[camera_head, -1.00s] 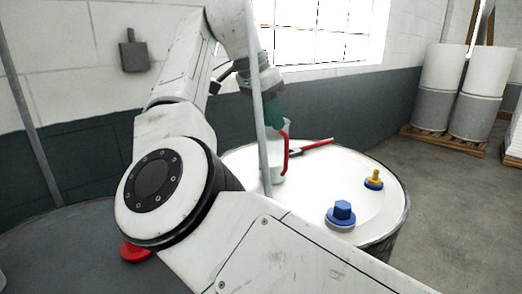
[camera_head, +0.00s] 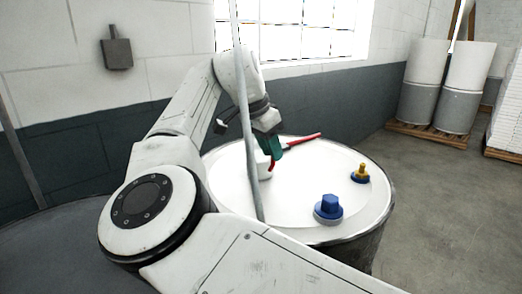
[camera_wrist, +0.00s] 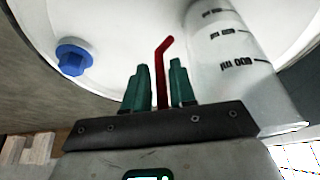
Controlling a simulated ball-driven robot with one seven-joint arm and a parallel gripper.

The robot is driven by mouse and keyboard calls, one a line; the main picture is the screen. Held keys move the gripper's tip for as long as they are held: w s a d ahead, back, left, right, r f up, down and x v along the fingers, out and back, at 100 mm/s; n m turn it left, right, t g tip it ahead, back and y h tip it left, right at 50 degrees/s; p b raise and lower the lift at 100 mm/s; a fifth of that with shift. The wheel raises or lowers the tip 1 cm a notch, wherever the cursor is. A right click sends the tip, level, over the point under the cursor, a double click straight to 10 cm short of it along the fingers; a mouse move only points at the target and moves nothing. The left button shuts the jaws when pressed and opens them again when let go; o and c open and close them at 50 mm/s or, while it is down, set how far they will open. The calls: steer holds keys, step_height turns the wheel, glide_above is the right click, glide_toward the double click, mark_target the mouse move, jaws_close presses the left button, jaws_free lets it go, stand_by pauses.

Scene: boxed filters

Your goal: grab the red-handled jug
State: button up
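The jug (camera_head: 263,166) stands on the white drum top in the head view, partly hidden by the pole and my gripper. Its translucent, marked side (camera_wrist: 228,65) fills the right of the wrist view. In the wrist view, the red handle (camera_wrist: 162,72) is between the two green fingers of my gripper (camera_wrist: 160,85). The fingers look apart, with a gap visible beside the handle, so my gripper is open around it.
A thin grey pole (camera_head: 245,110) crosses the view. Stacked white-and-grey cylinders (camera_head: 425,85) stand far right.

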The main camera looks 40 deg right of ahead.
jaws_close()
steer(key=shift+r, duration=0.15)
stand_by(0.7)
